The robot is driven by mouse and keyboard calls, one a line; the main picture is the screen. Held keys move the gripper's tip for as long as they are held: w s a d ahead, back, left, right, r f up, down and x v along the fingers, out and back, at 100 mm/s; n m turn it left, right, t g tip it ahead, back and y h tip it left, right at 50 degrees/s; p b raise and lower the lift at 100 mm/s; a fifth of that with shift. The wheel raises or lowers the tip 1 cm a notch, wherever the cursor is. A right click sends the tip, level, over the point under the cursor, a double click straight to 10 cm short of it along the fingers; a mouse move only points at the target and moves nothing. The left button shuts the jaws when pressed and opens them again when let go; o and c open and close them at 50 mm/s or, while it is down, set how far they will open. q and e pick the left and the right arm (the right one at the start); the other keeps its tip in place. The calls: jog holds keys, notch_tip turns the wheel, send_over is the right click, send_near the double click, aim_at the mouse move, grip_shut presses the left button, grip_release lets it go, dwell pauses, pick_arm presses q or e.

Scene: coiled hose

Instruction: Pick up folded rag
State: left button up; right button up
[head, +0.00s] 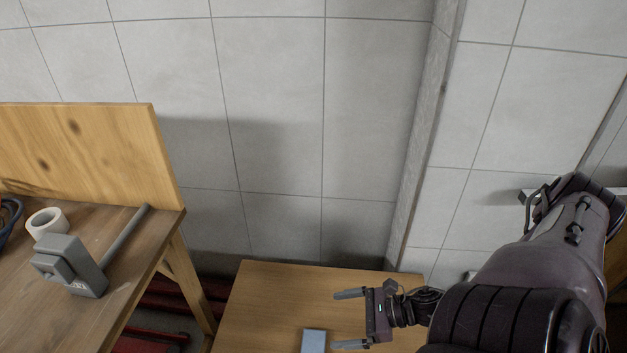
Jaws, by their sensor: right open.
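A small blue-grey rectangular item (313,341) lies on the low wooden table (265,300) at the bottom of the head view. Its lower part is cut off by the frame edge, and I cannot tell for sure whether it is the folded rag. My right gripper (341,319) comes in from the right over this table. Its two fingers are spread apart and point left, with nothing between them. The blue-grey item is just left of the lower fingertip, apart from it in the picture. My left gripper is not in view.
A wooden workbench (130,245) with an upright back board (85,150) stands at the left. On it are a white tape roll (47,222), a grey tool with a handle (75,266) and part of a dark blue coil (9,216). A tiled wall (270,100) is behind.

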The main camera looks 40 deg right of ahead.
pick_arm(q)
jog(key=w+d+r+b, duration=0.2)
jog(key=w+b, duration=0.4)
jog(key=b, duration=0.2)
pick_arm(e)
send_near(305, 344)
jog(key=shift+w+d+r, duration=0.1)
jog(key=shift+r, duration=0.5)
jog(key=shift+f+b, duration=0.75)
jog(key=shift+b, duration=0.15)
jog(key=shift+b+x, duration=0.4)
jog(key=shift+x, duration=0.55)
jog(key=shift+w+a+f+b, duration=0.25)
jog(key=shift+w+a+b, duration=0.1)
jog(key=shift+w, duration=0.1)
jog(key=b+x, duration=0.1)
jog(key=x, duration=0.2)
jog(key=shift+w+a+f+b, duration=0.2)
jog(key=shift+w+a+b, duration=0.05)
jog(key=shift+a+b, duration=0.1)
jog(key=shift+w+a+f, duration=0.1)
jog(key=shift+w+a, duration=0.15)
jog(key=shift+w, duration=0.05)
jog(key=c, duration=1.1)
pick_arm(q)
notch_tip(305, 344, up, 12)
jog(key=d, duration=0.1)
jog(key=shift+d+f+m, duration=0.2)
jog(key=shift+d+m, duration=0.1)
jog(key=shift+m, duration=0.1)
